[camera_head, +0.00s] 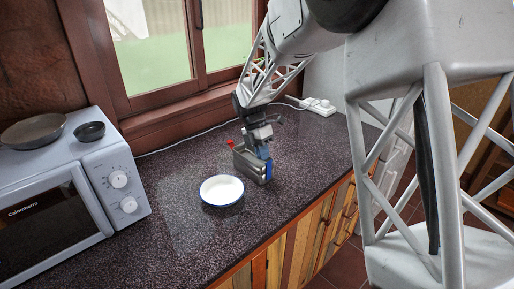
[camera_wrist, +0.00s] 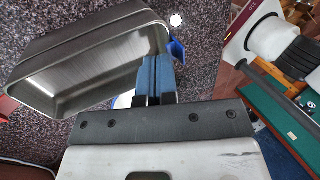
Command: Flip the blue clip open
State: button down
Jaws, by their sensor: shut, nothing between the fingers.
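A grey metal box (camera_head: 248,165) stands on the dark speckled countertop. It looks open, and its bare inside shows in the wrist view (camera_wrist: 85,62). The blue clip (camera_head: 269,171) is on the box's right end. In the wrist view the blue clip (camera_wrist: 177,50) sticks out just right of my fingertips. A red clip (camera_head: 230,143) is at the box's other end. My gripper (camera_head: 262,153) points down at the blue-clip end. Its blue-grey fingers (camera_wrist: 157,68) are shut and empty, close beside the blue clip; I cannot tell whether they touch it.
A white plate (camera_head: 222,191) with a blue rim lies in front of the box. A microwave (camera_head: 65,190) with two dark dishes on top stands at the left. A white power strip (camera_head: 318,106) lies behind. The counter's front edge is right of the box.

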jog(key=shift+s+d, duration=0.3)
jog(key=shift+d, duration=0.05)
jog(key=shift+s+d+r+t+y, duration=0.1)
jog(key=shift+s+d+t+y, duration=0.2)
jog(key=shift+s+t, duration=0.1)
dwell(0.7)
jog(key=shift+s+d+r+t+y, duration=0.1)
jog(key=shift+s+d+t+y, duration=0.1)
jog(key=shift+d+t+y, duration=0.15)
jog(key=s+d+t+y, duration=0.1)
jog(key=s+d+f, duration=0.1)
jog(key=s+d+t+y, duration=0.1)
jog(key=s, duration=0.1)
jog(key=shift+s+d+f+t+y, duration=0.1)
jog(key=shift+d+f+t+y, duration=0.2)
jog(key=shift+d+t+y, duration=0.1)
dwell(0.3)
